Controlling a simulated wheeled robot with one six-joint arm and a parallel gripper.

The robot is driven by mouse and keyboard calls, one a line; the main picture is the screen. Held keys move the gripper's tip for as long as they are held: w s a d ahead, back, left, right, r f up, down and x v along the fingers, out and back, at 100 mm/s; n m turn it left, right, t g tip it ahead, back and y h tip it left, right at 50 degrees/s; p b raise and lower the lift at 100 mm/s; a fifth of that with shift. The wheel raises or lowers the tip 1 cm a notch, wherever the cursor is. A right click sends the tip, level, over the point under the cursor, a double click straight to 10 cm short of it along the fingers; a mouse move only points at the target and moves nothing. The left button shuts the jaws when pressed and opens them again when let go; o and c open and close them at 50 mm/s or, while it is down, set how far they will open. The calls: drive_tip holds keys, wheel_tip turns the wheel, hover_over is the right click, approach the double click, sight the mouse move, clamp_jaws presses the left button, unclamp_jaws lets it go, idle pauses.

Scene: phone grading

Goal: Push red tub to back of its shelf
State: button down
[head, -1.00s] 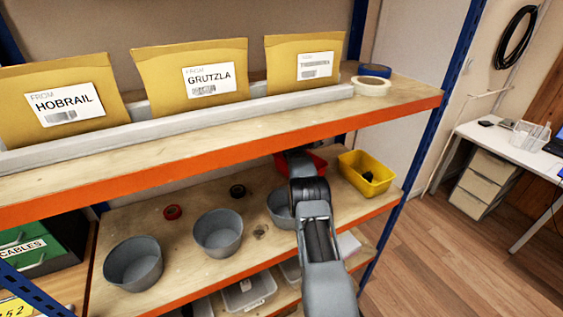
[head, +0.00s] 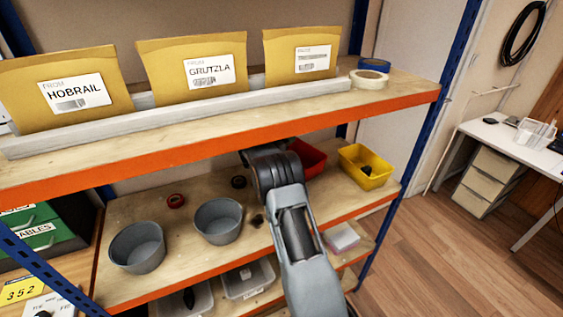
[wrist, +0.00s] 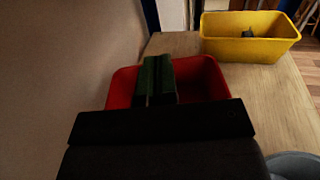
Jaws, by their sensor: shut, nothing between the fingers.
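The red tub (head: 309,158) is on the lower shelf, left of the yellow tub (head: 367,167) and partly hidden behind my arm. In the wrist view the red tub (wrist: 207,80) lies just ahead of my gripper (wrist: 155,78). The yellow tub (wrist: 250,38) is to its right and farther off. The dark green fingers are together, with nothing between them, and overlap the red tub's opening. Whether they touch it I cannot tell. In the head view my arm hides the fingers.
Another grey bowl (wrist: 294,166) shows at the wrist view's lower right. The upper shelf's orange edge (head: 190,152) is close above my arm.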

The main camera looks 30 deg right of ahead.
drive_tip(key=a+f+b, duration=0.1)
drive_tip(key=f, duration=0.2)
drive_tip(key=a+f+b, duration=0.1)
drive_tip(key=f+b, duration=0.1)
drive_tip(key=f, duration=0.2)
drive_tip(key=f+b, duration=0.1)
drive_tip(key=f, duration=0.2)
drive_tip(key=shift+s+a+f+b, duration=0.15)
drive_tip(key=shift+a+f+b, duration=0.05)
drive_tip(key=shift+a+b, duration=0.2)
drive_tip(key=shift+d+r+p, duration=0.25)
drive_tip(key=shift+p, duration=0.1)
drive_tip(key=shift+d, duration=0.25)
